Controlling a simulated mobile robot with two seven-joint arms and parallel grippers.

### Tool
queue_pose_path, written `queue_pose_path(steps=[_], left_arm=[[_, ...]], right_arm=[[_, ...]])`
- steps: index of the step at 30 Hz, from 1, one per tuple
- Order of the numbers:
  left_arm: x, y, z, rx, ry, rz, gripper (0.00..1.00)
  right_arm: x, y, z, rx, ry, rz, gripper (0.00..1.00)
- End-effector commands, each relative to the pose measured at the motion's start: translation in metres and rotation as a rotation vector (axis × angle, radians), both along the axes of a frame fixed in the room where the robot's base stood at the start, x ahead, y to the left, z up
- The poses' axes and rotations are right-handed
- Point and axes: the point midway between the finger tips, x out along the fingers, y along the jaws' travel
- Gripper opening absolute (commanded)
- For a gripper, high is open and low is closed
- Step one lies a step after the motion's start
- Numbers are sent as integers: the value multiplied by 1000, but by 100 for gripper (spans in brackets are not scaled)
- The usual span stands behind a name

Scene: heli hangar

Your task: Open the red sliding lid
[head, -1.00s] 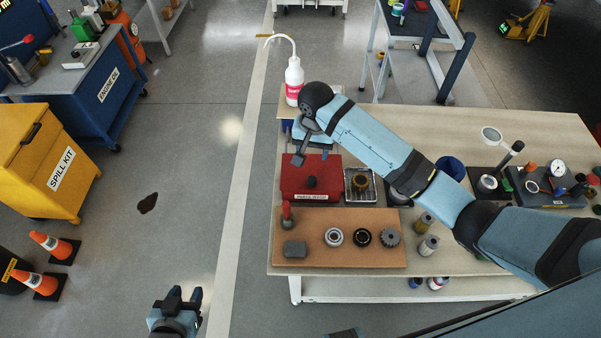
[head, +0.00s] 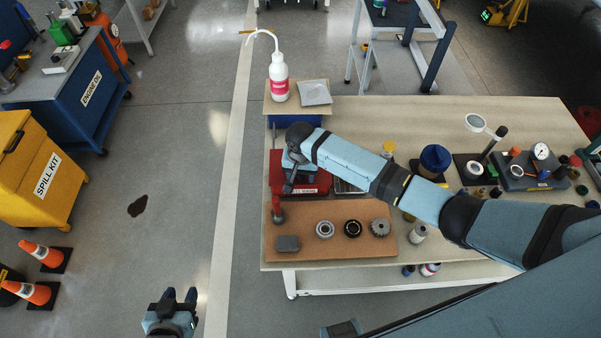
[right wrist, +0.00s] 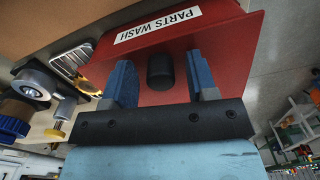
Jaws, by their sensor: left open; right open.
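The red lid (head: 277,181) sits on the workbench at its left end. The arm partly covers it in the head view. In the right wrist view the red lid (right wrist: 230,50) fills the middle, with a white "PARTS WASH" label (right wrist: 158,25) and a black knob (right wrist: 160,71). My right gripper (head: 290,180) is over the lid. Its open fingers stand either side of the knob in the right wrist view, with gaps on both sides. My left gripper (head: 181,295) is open and empty, over the floor left of the bench.
A brown board (head: 335,247) with several metal parts lies in front of the lid. A blue box (head: 295,121), a white bottle (head: 279,80) and a grey square tray (head: 315,93) are behind it. A blue container (head: 434,158) stands to the right.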

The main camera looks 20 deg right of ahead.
Motion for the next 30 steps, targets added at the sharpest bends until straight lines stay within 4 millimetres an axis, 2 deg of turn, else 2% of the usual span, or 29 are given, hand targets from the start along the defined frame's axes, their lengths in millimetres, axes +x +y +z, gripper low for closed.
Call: queue_pose_path(steps=[4,9,11,17,25,30], left_arm=[[0,0,0,-1,0,-1,43],[0,-1,0,-1,0,-2,43],[0,-1,0,-1,0,-2,43],[0,-1,-1,-2,0,-3,43],[0,-3,-15,-5,1,-6,43],[0,-4,-21,-5,1,-8,43]], right_arm=[[0,0,0,0,0,0,50],[0,0,0,0,0,0,11],[0,0,0,0,0,0,0],[8,-2,0,0,-1,-3,0],[68,-19,-2,-1,-2,-4,0],[89,-25,-1,0,-1,-2,0]])
